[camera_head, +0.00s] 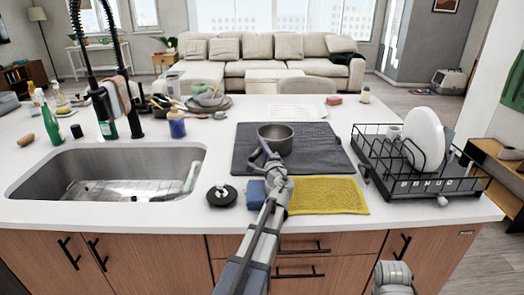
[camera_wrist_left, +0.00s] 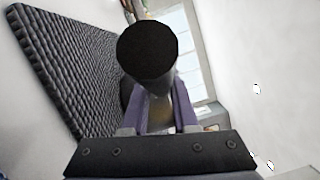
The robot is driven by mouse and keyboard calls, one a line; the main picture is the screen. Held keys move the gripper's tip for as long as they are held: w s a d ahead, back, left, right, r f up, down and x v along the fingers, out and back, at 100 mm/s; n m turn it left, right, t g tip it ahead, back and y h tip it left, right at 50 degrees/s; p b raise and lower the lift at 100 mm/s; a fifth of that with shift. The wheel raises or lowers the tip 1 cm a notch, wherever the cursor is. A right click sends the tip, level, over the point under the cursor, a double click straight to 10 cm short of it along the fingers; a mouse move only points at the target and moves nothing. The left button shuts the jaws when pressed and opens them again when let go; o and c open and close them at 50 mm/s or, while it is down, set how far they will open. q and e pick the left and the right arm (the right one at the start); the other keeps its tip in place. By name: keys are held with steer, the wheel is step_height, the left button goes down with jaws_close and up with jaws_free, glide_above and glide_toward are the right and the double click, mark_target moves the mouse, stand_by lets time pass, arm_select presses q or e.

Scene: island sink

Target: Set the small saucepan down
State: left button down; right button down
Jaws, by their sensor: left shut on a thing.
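A small grey saucepan (camera_head: 275,138) is over the dark drying mat (camera_head: 318,158) in the head view, upright with its opening facing up. Whether its base touches the mat I cannot tell. My left gripper (camera_head: 267,154) reaches in from the front and is shut on the saucepan's handle. In the left wrist view the round black handle end (camera_wrist_left: 148,50) sticks up between the fingers, hiding most of the pan. The ribbed mat (camera_wrist_left: 75,65) shows to its left. Part of my right arm shows at the bottom right of the head view; its fingers are out of sight.
A yellow cloth (camera_head: 328,196) lies in front of the mat, with a blue sponge (camera_head: 256,192) and a black sink plug (camera_head: 221,195) to its left. A black dish rack (camera_head: 440,186) with white plates stands at the right. The sink (camera_head: 110,172) is at the left.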

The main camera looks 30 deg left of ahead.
arm_select(q)
steer(key=c, duration=0.7)
jaws_free()
steer(key=v, duration=1.2)
steer(key=shift+s, duration=0.1)
